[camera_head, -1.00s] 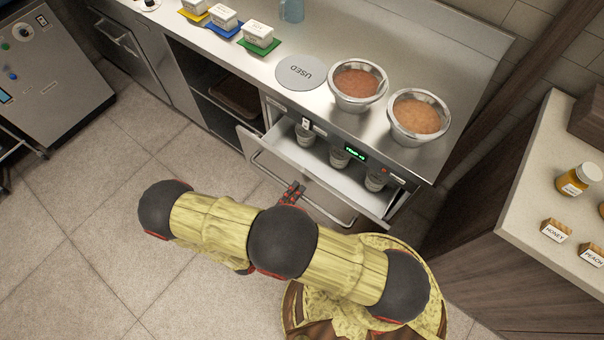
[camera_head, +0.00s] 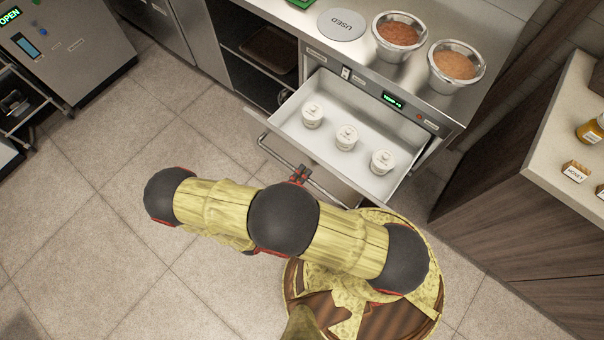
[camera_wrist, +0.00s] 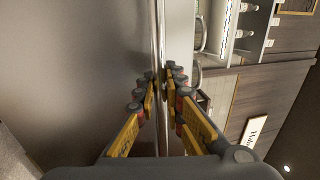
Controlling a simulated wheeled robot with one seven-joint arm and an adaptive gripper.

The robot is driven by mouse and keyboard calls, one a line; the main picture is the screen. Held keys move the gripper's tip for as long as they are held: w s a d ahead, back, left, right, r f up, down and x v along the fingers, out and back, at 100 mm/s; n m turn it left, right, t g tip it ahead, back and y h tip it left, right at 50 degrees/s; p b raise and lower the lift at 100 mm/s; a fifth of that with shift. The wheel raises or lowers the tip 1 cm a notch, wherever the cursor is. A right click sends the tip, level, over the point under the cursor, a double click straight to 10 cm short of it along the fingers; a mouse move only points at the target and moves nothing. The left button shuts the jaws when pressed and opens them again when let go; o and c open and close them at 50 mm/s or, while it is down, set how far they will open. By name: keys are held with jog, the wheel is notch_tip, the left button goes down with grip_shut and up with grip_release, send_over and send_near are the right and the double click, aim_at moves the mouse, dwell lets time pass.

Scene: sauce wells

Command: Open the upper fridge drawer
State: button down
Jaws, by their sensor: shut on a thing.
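The upper fridge drawer (camera_head: 358,108) is pulled well out under the steel counter. Three white lidded tubs stand in it: a left one (camera_head: 312,116), a middle one (camera_head: 346,137) and a right one (camera_head: 382,161). A bar handle (camera_head: 271,149) runs along the drawer's front. My gripper (camera_head: 299,174) is at the middle of this handle, partly hidden by my arm. In the wrist view my gripper (camera_wrist: 161,79) has its fingers on both sides of the handle bar (camera_wrist: 160,45), shut on it.
On the counter stand two steel bowls of sauce, a left one (camera_head: 399,36) and a right one (camera_head: 455,66), beside a grey USED disc (camera_head: 341,24). An open shelf bay (camera_head: 255,45) lies left of the drawer. A side counter (camera_head: 560,140) stands right.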

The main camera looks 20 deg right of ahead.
jog(key=shift+f, duration=0.1)
jog(key=c, duration=1.9)
grip_release()
jog(key=shift+a, duration=0.15)
jog(key=v, duration=1.1)
jog(key=shift+s+a, duration=0.25)
jog(key=shift+s, duration=0.05)
